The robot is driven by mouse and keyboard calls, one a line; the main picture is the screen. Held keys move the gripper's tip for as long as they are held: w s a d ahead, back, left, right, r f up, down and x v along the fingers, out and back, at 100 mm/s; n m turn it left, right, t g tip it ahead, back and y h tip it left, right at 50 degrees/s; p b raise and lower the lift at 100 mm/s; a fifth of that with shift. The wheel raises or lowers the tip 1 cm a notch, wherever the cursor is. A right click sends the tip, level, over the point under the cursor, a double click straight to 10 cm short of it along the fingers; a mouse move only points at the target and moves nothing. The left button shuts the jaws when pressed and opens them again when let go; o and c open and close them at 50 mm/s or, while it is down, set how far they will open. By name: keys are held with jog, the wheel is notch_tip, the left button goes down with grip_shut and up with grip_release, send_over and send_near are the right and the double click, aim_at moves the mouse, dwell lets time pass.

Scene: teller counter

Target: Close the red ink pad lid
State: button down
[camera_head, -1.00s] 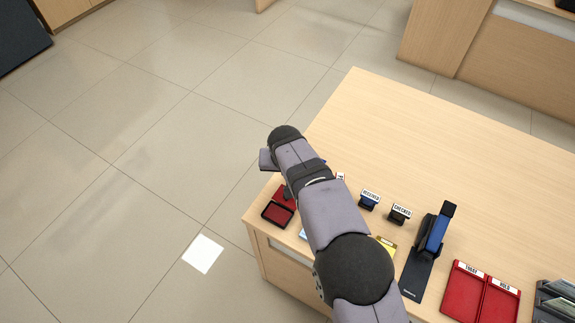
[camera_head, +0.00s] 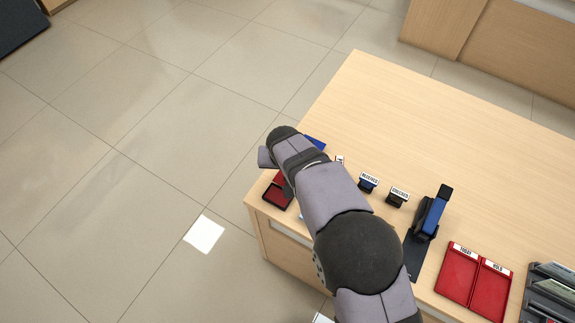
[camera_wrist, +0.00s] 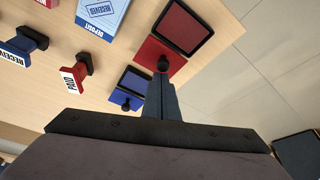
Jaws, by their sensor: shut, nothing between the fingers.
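In the head view the red ink pad (camera_head: 276,197) sits near the counter's left corner, partly covered by my arm, which hides the fingers.
An open blue ink pad (camera_wrist: 136,80) lies beside the red one. A PAID stamp (camera_wrist: 76,75), another stamp (camera_wrist: 24,42) and deposit slips (camera_wrist: 101,14) are near. The counter edge drops to floor (camera_wrist: 245,70) beyond the pad. Red trays (camera_head: 459,273) stand farther right.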

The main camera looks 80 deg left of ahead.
aim_at(277, 181)
jog(key=s+d+b, duration=0.2)
jog(key=s+d, duration=0.2)
jog(key=shift+s+d+f, duration=0.1)
jog(key=shift+s+d, duration=0.2)
jog(key=shift+d, duration=0.05)
jog(key=shift+d+f, duration=0.1)
dwell(0.3)
jog(key=shift+w+a+r, duration=0.1)
jog(key=shift+w+a, duration=0.1)
jog(key=shift+a, duration=0.55)
jog(key=shift+w+a+r, duration=0.15)
jog(key=shift+w+a, duration=0.1)
jog(key=shift+a, duration=0.45)
jog(key=shift+w+a+r, duration=0.1)
jog(key=shift+w+a, duration=0.1)
jog(key=shift+a, duration=0.55)
jog(key=b+v, duration=0.2)
jog(key=v, duration=0.8)
